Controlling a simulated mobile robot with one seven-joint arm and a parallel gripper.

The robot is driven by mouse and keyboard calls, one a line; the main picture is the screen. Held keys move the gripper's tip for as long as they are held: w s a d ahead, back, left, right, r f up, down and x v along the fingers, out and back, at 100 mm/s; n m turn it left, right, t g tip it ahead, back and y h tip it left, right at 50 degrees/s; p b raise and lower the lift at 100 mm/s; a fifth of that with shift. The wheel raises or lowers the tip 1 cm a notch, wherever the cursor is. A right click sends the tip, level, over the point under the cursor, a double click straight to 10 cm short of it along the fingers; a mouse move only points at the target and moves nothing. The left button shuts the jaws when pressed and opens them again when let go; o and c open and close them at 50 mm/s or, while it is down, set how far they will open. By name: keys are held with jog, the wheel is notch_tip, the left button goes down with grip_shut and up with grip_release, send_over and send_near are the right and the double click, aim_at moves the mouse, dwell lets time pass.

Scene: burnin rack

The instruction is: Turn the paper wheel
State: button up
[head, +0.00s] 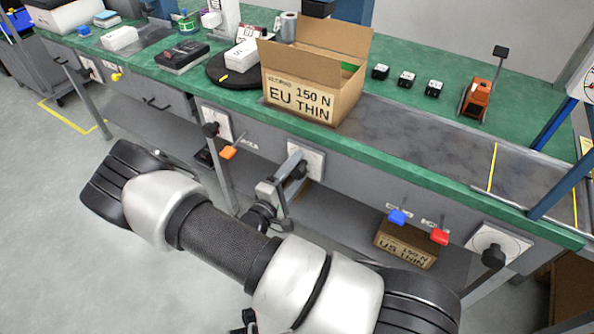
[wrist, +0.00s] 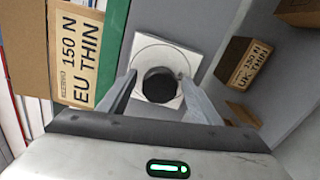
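A dark round wheel knob (wrist: 159,85) sits on a white square plate (wrist: 145,50) on the bench front. In the head view this plate (head: 308,158) is below the open carton, and its knob is partly hidden by my gripper (head: 283,180). In the wrist view my gripper (wrist: 158,82) is open, with one finger on each side of the knob. A gap shows beside the knob, and I cannot tell whether either finger touches it. Similar knobs stand at left (head: 211,129) and right (head: 492,255). No label shows which is the paper wheel.
An open carton (head: 312,100) marked EU 150 N THIN stands on the green bench above. A carton (head: 405,246) sits on the lower shelf.

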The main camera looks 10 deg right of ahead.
jog(key=shift+s, duration=0.1)
jog(key=p+v, duration=0.2)
jog(key=v, duration=1.5)
jog(key=shift+a+r, duration=0.1)
jog(key=shift+r, duration=0.05)
